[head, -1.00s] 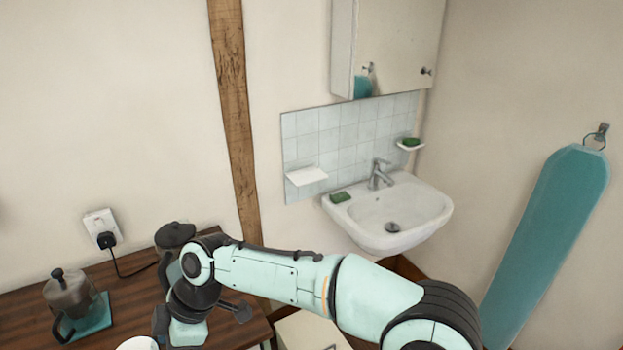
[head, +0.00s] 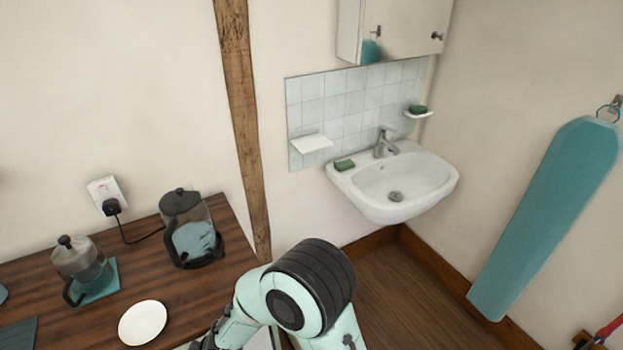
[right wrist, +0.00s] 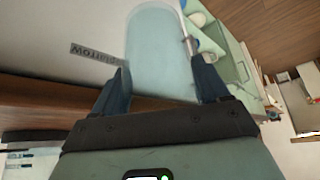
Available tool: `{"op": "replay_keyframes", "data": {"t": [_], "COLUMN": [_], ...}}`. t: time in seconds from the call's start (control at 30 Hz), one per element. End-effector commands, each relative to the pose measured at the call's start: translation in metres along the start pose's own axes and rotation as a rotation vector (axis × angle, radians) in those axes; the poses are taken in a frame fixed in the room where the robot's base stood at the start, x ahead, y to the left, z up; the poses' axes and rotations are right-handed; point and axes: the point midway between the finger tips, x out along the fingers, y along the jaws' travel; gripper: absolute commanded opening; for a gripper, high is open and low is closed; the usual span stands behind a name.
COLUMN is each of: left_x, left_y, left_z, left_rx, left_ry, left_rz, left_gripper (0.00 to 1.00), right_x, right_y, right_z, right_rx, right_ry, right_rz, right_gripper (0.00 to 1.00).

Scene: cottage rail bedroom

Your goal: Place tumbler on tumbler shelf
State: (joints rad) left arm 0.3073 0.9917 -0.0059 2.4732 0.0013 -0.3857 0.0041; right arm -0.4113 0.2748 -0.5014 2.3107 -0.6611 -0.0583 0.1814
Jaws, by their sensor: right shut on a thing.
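In the right wrist view, my right gripper (right wrist: 162,80) is shut on a pale blue, see-through tumbler (right wrist: 160,45), with one dark finger on each side of it. In the head view, my right arm comes in at the bottom centre; its gripper and the tumbler are hidden or out of frame. A small white shelf (head: 311,143), bare on top, sticks out from the tiles left of the basin; it looks like the tumbler shelf. My left gripper is not in view.
A white basin (head: 395,185) with a tap and green soap (head: 344,165) stands beside the shelf. A wall cabinet (head: 395,32) hangs above. The wooden table (head: 60,335) holds a glass kettle (head: 190,230), a French press (head: 82,265) and a white plate (head: 143,322).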

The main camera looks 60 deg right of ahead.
Motion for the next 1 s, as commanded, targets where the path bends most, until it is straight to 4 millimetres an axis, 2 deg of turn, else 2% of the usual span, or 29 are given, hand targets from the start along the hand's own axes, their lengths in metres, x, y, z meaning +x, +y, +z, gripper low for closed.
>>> {"op": "replay_keyframes", "data": {"t": [0.13,0.83,1.0], "left_x": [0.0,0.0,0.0], "left_y": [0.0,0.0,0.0], "left_z": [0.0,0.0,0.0], "left_rx": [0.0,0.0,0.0], "left_ry": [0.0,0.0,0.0], "left_rz": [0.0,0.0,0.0], "left_gripper": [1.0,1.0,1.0], "right_x": [0.015,0.126,0.129], "right_y": [0.0,0.002,0.0], "right_z": [0.006,0.056,0.059], "right_rx": [0.026,0.288,0.3], "right_ry": [0.002,0.002,0.008], "right_rz": [0.03,0.177,0.163], "right_gripper": [0.38,0.38,0.38]}}
